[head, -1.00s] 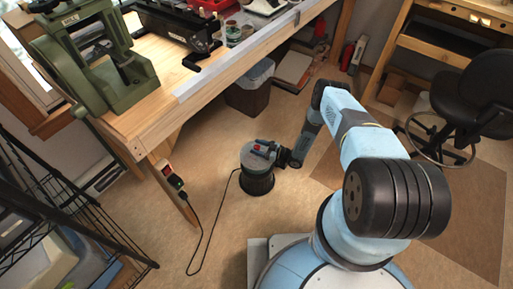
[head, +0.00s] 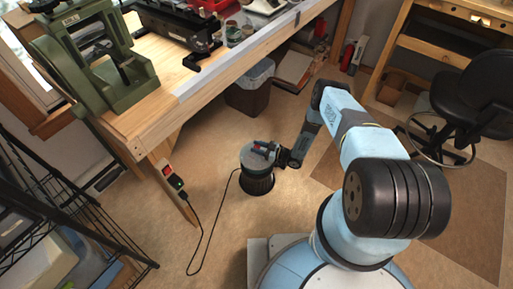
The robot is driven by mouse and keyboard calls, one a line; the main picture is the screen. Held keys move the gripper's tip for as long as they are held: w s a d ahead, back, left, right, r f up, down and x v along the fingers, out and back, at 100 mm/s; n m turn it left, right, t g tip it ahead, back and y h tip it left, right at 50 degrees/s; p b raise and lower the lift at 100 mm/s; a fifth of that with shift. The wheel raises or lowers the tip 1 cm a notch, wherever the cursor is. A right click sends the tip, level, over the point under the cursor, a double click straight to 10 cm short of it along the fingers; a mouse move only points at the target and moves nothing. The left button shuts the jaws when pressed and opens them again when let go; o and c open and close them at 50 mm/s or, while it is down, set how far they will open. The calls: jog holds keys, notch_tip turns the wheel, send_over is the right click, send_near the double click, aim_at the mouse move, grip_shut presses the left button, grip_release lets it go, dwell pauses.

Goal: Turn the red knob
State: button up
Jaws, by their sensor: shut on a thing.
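A grey and black cylindrical device (head: 257,180) stands upright on the floor below the workbench. The red knob (head: 259,143) is on its top, and only small bits of red show around my gripper. My gripper (head: 264,149) reaches in from the right, low over the top of the device, and is shut on the knob. The fingers are small in this view and hide much of the knob, so its exact angle is hard to tell.
A black cord runs from the device to a power switch (head: 168,172) on the bench leg. A dark bin (head: 250,92) stands behind the device. The wooden workbench (head: 160,115) is at upper left, a wire rack (head: 75,205) at left, a black chair (head: 480,95) at right.

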jog(key=shift+w+m+t+h, duration=0.1)
jog(key=shift+m+t+h, duration=1.5)
jog(key=shift+t, duration=0.8)
jog(key=o, duration=1)
jog(key=shift+y, duration=0.3)
jog(key=v, duration=1.4)
